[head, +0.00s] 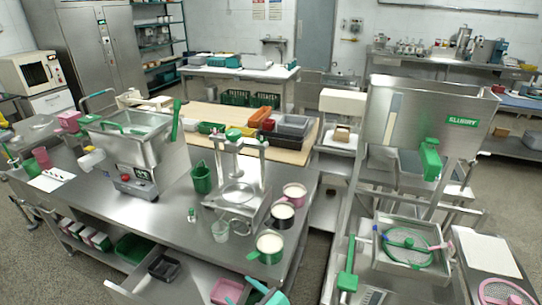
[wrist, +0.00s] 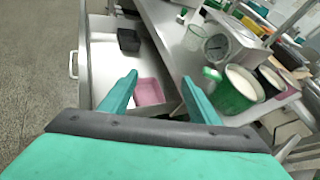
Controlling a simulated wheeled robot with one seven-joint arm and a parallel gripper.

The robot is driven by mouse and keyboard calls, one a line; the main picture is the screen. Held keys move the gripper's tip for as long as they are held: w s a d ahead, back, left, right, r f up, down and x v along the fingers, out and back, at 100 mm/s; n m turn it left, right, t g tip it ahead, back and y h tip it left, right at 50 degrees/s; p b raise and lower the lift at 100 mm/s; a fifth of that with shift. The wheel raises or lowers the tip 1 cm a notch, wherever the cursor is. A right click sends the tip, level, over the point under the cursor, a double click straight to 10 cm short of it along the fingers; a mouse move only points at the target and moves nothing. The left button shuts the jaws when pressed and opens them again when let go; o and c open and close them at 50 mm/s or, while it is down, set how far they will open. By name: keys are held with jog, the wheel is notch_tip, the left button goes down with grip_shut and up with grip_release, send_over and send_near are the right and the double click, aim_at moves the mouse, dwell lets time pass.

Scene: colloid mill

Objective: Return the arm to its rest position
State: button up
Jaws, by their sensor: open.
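My gripper (head: 265,292) shows as teal fingers at the bottom edge of the head view, in front of the steel bench (head: 160,215). In the wrist view my gripper (wrist: 161,78) has its two teal fingers spread apart with nothing held between them. Beyond the fingers lies an open drawer (wrist: 98,55) under the bench, with a pink tray (wrist: 149,92) and a black tray (wrist: 129,40) in it. The rest of my arm is out of view.
Close to my gripper, a green pot (head: 268,248) of white contents stands at the bench's front right corner. A steel press stand (head: 240,190) and a glass beaker (head: 220,231) stand behind. A steel machine (head: 400,170) is to the right. Grey floor (wrist: 35,70) is clear at left.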

jog(key=s+d+f+n+t+h, duration=0.1)
jog(key=s+d+f+n+h, duration=0.3)
jog(key=s, duration=0.5)
jog(key=s+d+f+n+t+h, duration=0.1)
jog(key=s+d+f+n+h, duration=0.2)
jog(key=s+f+n, duration=0.45)
jog(key=s+r+n+t, duration=0.1)
jog(key=s+r+n, duration=0.5)
jog(key=s, duration=0.3)
jog(key=s+d+r+n+t+h, duration=0.1)
jog(key=s+r+n+t, duration=0.1)
jog(key=s+r+n, duration=0.4)
jog(key=s+n, duration=0.2)
jog(key=s, duration=0.2)
jog(key=shift+d+r, duration=0.2)
jog(key=shift+r, duration=0.05)
